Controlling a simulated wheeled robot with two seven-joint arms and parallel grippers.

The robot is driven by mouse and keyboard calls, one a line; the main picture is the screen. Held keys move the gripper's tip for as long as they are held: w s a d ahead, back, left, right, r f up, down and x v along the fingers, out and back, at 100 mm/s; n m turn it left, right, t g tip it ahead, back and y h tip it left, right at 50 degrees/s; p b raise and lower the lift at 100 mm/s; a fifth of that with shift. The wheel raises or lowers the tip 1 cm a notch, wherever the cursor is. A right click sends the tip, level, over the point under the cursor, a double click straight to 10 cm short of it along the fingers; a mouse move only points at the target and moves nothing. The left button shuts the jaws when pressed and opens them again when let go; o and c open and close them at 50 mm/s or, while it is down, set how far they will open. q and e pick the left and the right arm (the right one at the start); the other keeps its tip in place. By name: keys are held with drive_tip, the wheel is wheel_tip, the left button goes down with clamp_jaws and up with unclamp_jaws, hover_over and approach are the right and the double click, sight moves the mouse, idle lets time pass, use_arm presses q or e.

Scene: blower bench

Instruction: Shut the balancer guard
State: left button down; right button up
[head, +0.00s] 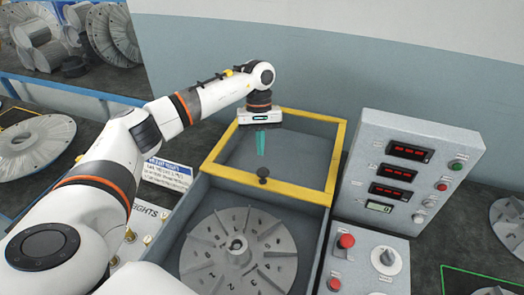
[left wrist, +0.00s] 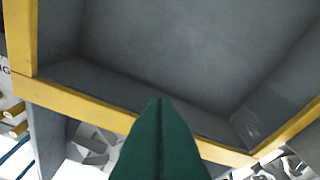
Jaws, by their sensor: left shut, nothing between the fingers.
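The balancer guard (head: 295,190) is a yellow frame around a grey, see-through-looking panel, at the back of the machine box. A black knob (head: 263,172) stands on its front bar. The guard lies behind the bladed rotor (head: 238,250), which shows uncovered in the front of the box. My left gripper (head: 260,152) is shut and empty, its teal fingers pointing down over the framed area, behind the knob. In the left wrist view the shut fingers (left wrist: 160,120) overlap the yellow frame (left wrist: 75,100); I cannot tell whether they touch it. My right gripper is not in view.
A control panel (head: 410,165) with red displays and a red button box (head: 346,241) stand right of the box. A sign (head: 168,173) and a weights tray (head: 145,225) are at left, under my arm. More rotors lie on the far left and right.

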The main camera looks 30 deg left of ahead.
use_arm(q)
drive_tip(key=s+d+p, duration=0.1)
drive_tip(key=s+d, duration=0.1)
drive_tip(key=shift+s+p, duration=0.3)
drive_tip(key=shift+p, duration=0.1)
drive_tip(key=shift+s+d+f, duration=0.15)
drive_tip(key=shift+s+d, duration=0.15)
drive_tip(key=shift+d, duration=0.05)
drive_tip(key=shift+s, duration=0.1)
